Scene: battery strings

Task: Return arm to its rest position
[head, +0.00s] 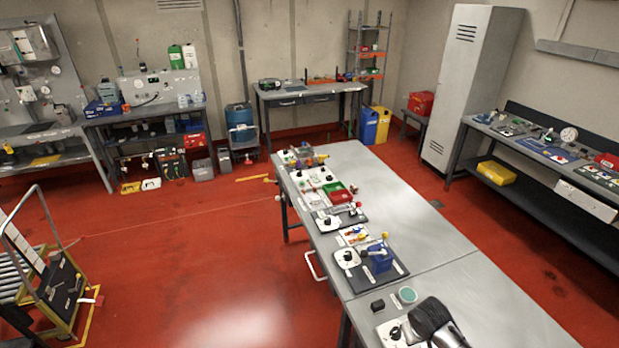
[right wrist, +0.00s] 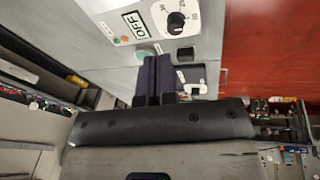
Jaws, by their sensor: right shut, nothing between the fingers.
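My right gripper (right wrist: 158,65) is shut and empty in the right wrist view. Its dark fingers point at a grey surface with a white panel beyond. That panel carries a black rotary knob (right wrist: 175,20) and an OFF label (right wrist: 135,24); a round greenish disc (right wrist: 146,54) lies close to the fingers. In the head view the dark end of my right arm (head: 432,318) is low over the near part of the long grey table (head: 420,215). Its fingertips are not clear there. My left gripper is not in view.
A small black block (head: 377,305) and a green disc (head: 407,295) sit close to my right arm. A blue device with a yellow-topped lever (head: 380,258) stands farther along the table's left edge. The table's right side is bare. Open red floor (head: 190,240) lies left.

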